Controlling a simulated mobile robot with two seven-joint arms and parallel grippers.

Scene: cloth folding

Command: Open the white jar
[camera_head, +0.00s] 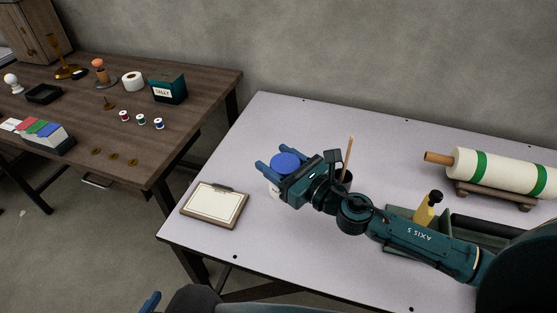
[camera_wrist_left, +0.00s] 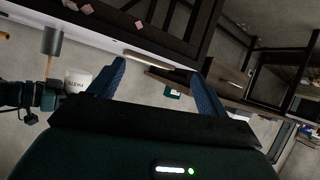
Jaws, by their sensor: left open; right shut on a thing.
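The white jar (camera_head: 274,190) has a blue lid (camera_head: 285,162) on top in the head view. My right gripper (camera_head: 266,161) reaches in from the right and is shut on the jar, with its blue fingers beside and below the lid. The left wrist view is tilted nearly upside down. There the jar (camera_wrist_left: 77,80), with dark lettering, appears clear of the tabletop beside my right gripper; its lid is hidden. My left gripper (camera_wrist_left: 157,68) is open and empty.
The pale table (camera_head: 330,265) carries a clipboard (camera_head: 215,205), a cup with a stick (camera_head: 349,160), a green tray (camera_head: 405,238) with a yellow bottle (camera_head: 428,208), and a roll on a stand (camera_head: 500,172). A dark wooden table (camera_head: 190,110) with small items stands left.

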